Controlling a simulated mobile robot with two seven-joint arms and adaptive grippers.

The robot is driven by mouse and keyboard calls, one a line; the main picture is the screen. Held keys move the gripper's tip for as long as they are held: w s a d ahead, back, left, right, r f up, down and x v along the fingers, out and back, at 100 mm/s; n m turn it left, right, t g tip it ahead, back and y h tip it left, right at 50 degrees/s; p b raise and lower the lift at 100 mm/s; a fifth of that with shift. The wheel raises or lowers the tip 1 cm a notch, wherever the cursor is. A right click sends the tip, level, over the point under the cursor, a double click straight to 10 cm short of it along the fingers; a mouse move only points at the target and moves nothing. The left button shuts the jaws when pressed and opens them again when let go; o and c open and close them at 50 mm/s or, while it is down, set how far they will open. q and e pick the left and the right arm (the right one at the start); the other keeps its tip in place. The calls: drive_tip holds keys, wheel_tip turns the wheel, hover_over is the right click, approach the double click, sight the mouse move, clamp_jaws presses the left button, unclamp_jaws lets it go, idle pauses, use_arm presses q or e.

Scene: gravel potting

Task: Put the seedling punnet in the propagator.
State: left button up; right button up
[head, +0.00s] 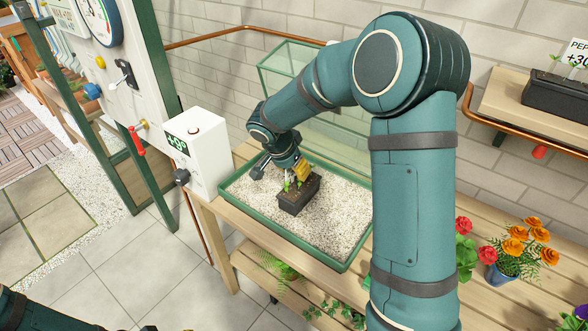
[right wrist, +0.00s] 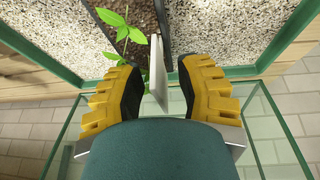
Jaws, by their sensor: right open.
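The seedling punnet (head: 297,201) is a small black tray of dark soil with green seedlings. It rests upright on pale gravel inside the propagator's green-rimmed base (head: 287,238). In the right wrist view the punnet's soil (right wrist: 138,14) and a leafy seedling (right wrist: 127,32) show at the top. My right gripper (head: 281,172) is open at the punnet's far end. In the right wrist view its spread fingers (right wrist: 162,92) have a pale upright plate (right wrist: 156,75) between them, touching neither. My left gripper (head: 125,328) barely shows at the bottom edge; its jaws are cut off.
A green-framed glass cover (head: 285,65) stands behind the gravel base. A white box with a green display (head: 197,150) stands at its left. Potted orange flowers (head: 515,250) are on the bench at right. Gravel in front of the punnet is clear.

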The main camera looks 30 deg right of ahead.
drive_tip(key=p+v, duration=0.2)
drive_tip(key=v, duration=0.9)
drive_tip(key=shift+r, duration=0.25)
drive_tip(key=shift+a, duration=0.1)
